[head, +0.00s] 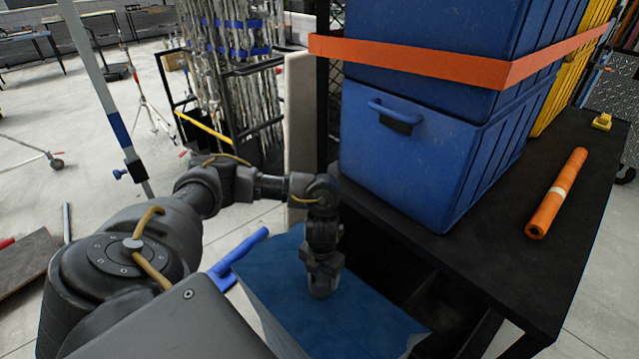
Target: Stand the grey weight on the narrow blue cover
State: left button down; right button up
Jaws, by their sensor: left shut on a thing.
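The blue cover (372,318) is a flat, dark blue top below the middle of the head view, in front of the black cart. My left gripper (321,274) points down over it and is shut on the grey weight (321,289), a small dark grey piece. The jaws hide the weight's upper part. The weight appears upright over the cover's middle; I cannot tell whether its base touches the cover. My right gripper is not in view.
Blue crates (405,155) with an orange strap (420,62) stand on the black cart (500,250) behind and right of the cover. An orange roll (557,195) lies on the cart. A blue handle-like piece (240,252) sits left of the cover. Around the weight, the cover looks bare.

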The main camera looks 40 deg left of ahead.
pick_arm(q)
jog(key=shift+w+f, duration=0.15)
jog(key=shift+f, duration=0.55)
jog(key=shift+f, duration=0.1)
jog(key=c, duration=0.6)
grip_release()
jog(key=o, duration=0.3)
jog(key=shift+s, duration=0.2)
jog(key=shift+o, duration=0.2)
jog(key=shift+w+r, duration=0.1)
jog(key=shift+r, duration=0.2)
notch_tip(320, 180, up, 12)
jog(key=shift+f+p, duration=0.2)
jog(key=shift+p, duration=0.65)
